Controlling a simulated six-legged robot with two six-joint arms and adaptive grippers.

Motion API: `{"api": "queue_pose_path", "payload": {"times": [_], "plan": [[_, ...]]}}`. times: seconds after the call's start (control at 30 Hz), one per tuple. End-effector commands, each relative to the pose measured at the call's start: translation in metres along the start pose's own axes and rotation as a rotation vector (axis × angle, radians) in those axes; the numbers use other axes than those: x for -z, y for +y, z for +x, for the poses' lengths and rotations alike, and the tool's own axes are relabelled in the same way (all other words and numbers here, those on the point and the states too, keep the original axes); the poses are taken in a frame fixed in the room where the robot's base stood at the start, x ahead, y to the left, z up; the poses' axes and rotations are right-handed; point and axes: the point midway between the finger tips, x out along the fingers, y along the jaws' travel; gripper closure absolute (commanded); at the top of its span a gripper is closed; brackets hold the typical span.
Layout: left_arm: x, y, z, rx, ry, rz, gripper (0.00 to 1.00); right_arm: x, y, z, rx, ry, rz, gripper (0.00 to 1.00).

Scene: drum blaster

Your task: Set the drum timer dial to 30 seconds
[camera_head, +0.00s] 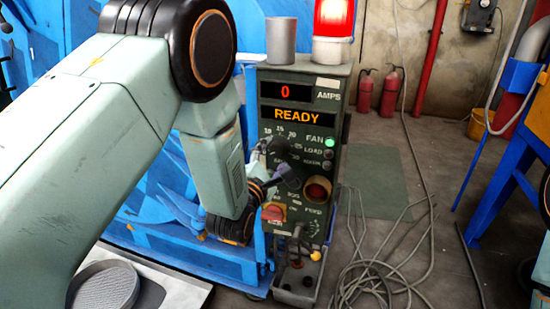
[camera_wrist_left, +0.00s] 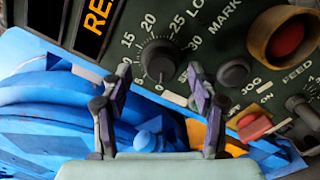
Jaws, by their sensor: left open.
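The timer dial (camera_wrist_left: 160,60) is a black round knob on the dark green control panel (camera_head: 312,72). Numbers 15, 20, 25 and 30 run around it in the left wrist view. In the head view my left gripper (camera_head: 273,168) is in front of the panel's left side and partly hides the dial area. My right gripper is not in view.
The panel display (camera_head: 290,115) reads READY, with 0 AMPS above. A red button (camera_head: 317,190), a red switch (camera_head: 272,213) and a black knob (camera_wrist_left: 234,72) are close to the dial. A red beacon (camera_head: 333,18) and a grey cup (camera_head: 281,40) stand on top. Cables (camera_head: 375,270) lie on the floor.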

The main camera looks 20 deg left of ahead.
Motion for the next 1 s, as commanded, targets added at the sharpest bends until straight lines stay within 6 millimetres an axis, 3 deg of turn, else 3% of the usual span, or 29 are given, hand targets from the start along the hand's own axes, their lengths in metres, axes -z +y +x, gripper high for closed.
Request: {"api": "queue_pose_path", "payload": {"times": [0.2,0.47,1.0], "plan": [[0.000,-0.001,0.016,0.001,0.002,0.001,0.39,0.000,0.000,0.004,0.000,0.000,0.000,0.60],[-0.001,-0.001,0.017,0.002,0.001,0.001,0.40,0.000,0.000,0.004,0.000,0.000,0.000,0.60],[-0.001,-0.001,0.016,0.002,0.001,0.002,0.86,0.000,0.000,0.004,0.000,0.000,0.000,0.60]]}}
